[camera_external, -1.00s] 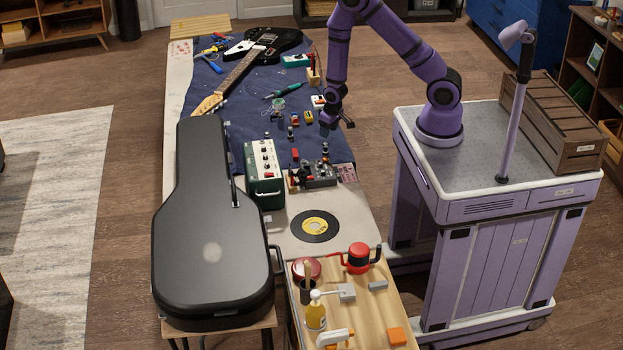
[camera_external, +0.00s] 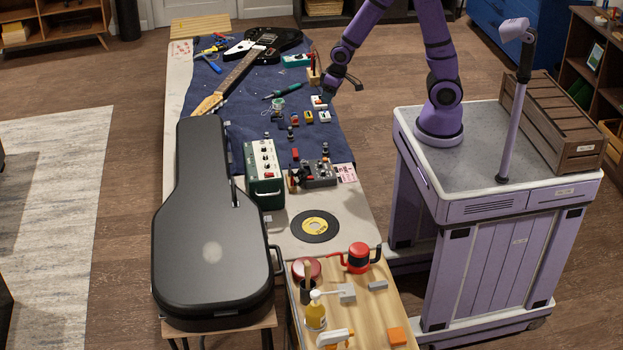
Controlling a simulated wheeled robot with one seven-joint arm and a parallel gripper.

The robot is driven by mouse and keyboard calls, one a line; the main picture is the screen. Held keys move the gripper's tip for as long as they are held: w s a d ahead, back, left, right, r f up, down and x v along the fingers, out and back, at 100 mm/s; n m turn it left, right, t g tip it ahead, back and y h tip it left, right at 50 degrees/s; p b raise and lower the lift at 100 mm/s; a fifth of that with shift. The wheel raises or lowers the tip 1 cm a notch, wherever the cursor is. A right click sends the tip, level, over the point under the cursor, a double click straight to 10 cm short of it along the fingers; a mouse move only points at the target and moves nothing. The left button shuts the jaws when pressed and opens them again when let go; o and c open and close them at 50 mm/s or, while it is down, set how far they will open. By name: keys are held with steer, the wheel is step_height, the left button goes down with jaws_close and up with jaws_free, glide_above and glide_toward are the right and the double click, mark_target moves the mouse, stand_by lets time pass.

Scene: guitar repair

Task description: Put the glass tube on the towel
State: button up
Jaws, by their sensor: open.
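A dark blue cloth (camera_external: 262,108), which looks like the towel, is spread over the long bench. Small upright pieces stand on it, one near the middle (camera_external: 290,134) and one to its left (camera_external: 267,135); they are too small to tell which is the glass tube. Another thin upright piece (camera_external: 325,149) shows by the grey pedal box. My gripper (camera_external: 327,98) is open, raised above the right edge of the cloth near the small coloured boxes. Its fingers are small and dark here, and I see nothing held between them.
A guitar (camera_external: 262,48), a green amplifier (camera_external: 264,172), a pedal box (camera_external: 319,174) and small coloured boxes (camera_external: 309,117) crowd the bench. The bench around the record (camera_external: 314,225) is fairly clear.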

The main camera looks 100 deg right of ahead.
steer(key=s+a+r+n, duration=0.1)
steer(key=s+a+r, duration=0.15)
steer(key=r, duration=0.25)
steer(key=s+a+r+n+t, duration=0.1)
steer(key=s+a+r, duration=0.15)
steer(key=r, duration=0.25)
steer(key=s+a+r+n, duration=0.1)
steer(key=s+a+r, duration=0.15)
steer(key=r, duration=0.25)
steer(key=s+a+r+n, duration=0.1)
steer(key=s+a+r, duration=0.1)
steer(key=s+r, duration=0.2)
steer(key=s+a+r+n+t, duration=0.1)
steer(key=s+r, duration=0.3)
steer(key=s, duration=0.4)
steer(key=shift+s+a+n+y, duration=0.15)
steer(key=shift+a+n+y, duration=0.15)
steer(key=shift+a+n, duration=0.3)
